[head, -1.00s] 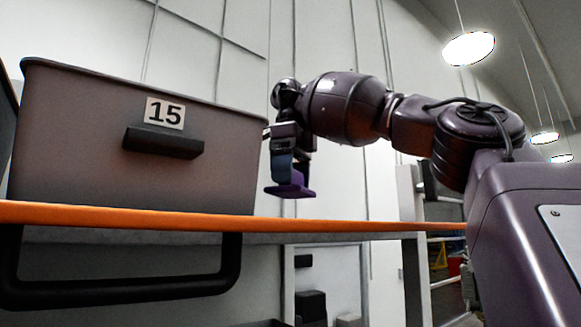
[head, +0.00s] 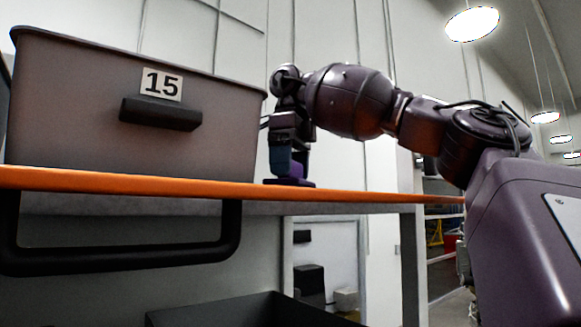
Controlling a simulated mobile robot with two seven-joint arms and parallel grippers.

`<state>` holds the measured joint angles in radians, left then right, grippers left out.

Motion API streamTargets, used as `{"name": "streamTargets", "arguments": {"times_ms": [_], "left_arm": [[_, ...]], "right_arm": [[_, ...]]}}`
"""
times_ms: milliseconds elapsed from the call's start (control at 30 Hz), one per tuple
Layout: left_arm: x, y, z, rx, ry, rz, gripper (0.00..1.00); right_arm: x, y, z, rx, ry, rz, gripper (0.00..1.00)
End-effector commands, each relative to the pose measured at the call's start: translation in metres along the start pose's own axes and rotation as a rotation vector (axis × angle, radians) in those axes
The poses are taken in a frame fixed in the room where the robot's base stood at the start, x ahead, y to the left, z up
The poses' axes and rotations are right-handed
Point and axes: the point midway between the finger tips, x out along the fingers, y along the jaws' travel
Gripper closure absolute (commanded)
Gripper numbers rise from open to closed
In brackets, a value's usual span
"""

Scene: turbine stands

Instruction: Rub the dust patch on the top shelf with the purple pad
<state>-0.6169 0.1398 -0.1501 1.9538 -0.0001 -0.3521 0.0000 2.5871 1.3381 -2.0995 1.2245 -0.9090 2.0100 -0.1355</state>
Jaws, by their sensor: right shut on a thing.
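My right gripper (head: 290,165) is shut on the purple pad (head: 290,182). The pad shows just above the orange front edge of the top shelf (head: 350,194), to the right of the bin. Its underside is hidden by the edge, so I cannot tell for sure whether it touches the shelf. The shelf's upper surface is seen edge-on, and the dust patch is not visible. My left gripper is not in view.
A grey bin (head: 60,110) labelled 15 stands on the shelf left of the pad. A black handle bar (head: 120,262) hangs below the shelf edge. A dark open bin (head: 240,310) sits lower down. The shelf right of the pad looks clear.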

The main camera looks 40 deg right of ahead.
Motion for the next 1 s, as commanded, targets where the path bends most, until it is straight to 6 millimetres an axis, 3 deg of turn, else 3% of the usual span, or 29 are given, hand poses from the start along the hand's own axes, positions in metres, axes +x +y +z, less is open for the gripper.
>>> {"name": "streamTargets", "arguments": {"times_ms": [1000], "left_arm": [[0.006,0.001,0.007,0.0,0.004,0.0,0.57]], "right_arm": [[0.014,0.0,0.0,0.0,-0.001,0.0,0.37]]}}
